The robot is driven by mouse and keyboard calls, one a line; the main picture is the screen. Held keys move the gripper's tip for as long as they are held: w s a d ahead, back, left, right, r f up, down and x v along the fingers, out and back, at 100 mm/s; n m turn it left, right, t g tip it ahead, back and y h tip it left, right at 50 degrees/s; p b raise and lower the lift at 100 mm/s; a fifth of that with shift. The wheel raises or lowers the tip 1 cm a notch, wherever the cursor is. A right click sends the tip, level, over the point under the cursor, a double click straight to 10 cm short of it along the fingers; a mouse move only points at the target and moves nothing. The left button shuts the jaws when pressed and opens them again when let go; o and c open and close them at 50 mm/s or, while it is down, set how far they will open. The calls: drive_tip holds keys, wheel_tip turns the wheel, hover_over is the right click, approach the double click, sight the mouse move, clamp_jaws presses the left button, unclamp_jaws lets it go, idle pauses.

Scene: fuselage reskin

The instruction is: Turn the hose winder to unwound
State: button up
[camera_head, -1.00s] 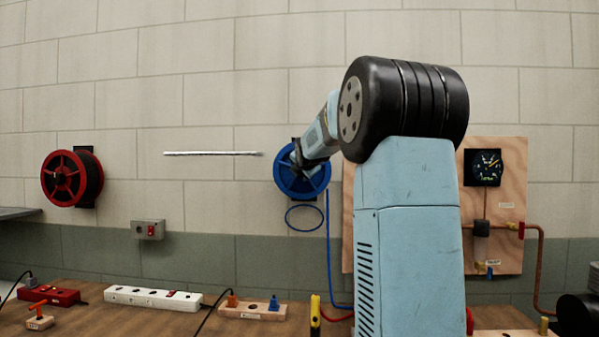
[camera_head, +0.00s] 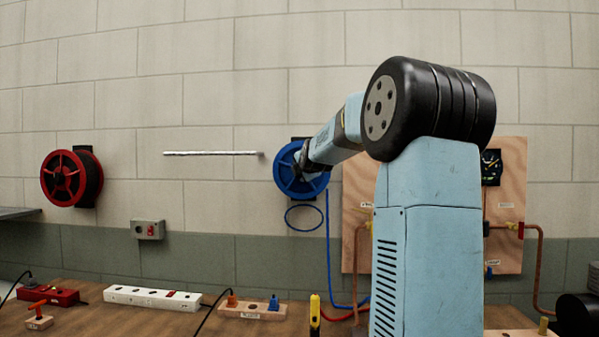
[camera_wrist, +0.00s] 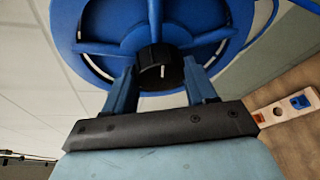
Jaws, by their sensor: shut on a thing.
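The hose winder is a blue spoked reel (camera_head: 286,184) on the wall, near the middle of the head view. It fills the top of the wrist view (camera_wrist: 90,30). A dark knob (camera_wrist: 158,70) stands out from its face. My gripper (camera_wrist: 160,80) has its two fingers on either side of this knob and is shut on it. In the head view my gripper (camera_head: 303,160) is at the right part of the reel face, and its fingers are small and partly hidden by my wrist. A blue hose loop (camera_head: 304,217) hangs under the reel.
A red reel (camera_head: 58,178) hangs at the left, with a pale rod (camera_head: 212,153) between the reels. A grey button box (camera_head: 147,230) is below. Power strips (camera_head: 152,297) lie on the bench. A wooden panel (camera_head: 512,215) with pipes stands behind my arm.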

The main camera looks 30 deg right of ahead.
drive_tip(key=shift+d+f+m+t+y, duration=0.15)
drive_tip(key=shift+m+t+y, duration=0.2)
drive_tip(key=shift+m, duration=0.65)
drive_tip(key=n+g+h, duration=0.1)
drive_tip(key=n+h, duration=0.3)
drive_tip(key=n, duration=0.5)
drive_tip(key=n+g+h, duration=0.2)
drive_tip(key=n+h, duration=0.2)
drive_tip(key=n, duration=0.5)
drive_tip(key=a+n+g+h, duration=0.1)
drive_tip(key=n+h, duration=0.3)
drive_tip(key=n, duration=0.5)
drive_tip(key=shift+w+f+n+g+h, duration=0.25)
drive_tip(key=shift+f+n, duration=0.05)
drive_tip(key=shift+f, duration=0.05)
idle(0.7)
idle(0.6)
drive_tip(key=o, duration=0.8)
drive_tip(key=shift+o, duration=1.3)
drive_tip(key=shift+r, duration=0.1)
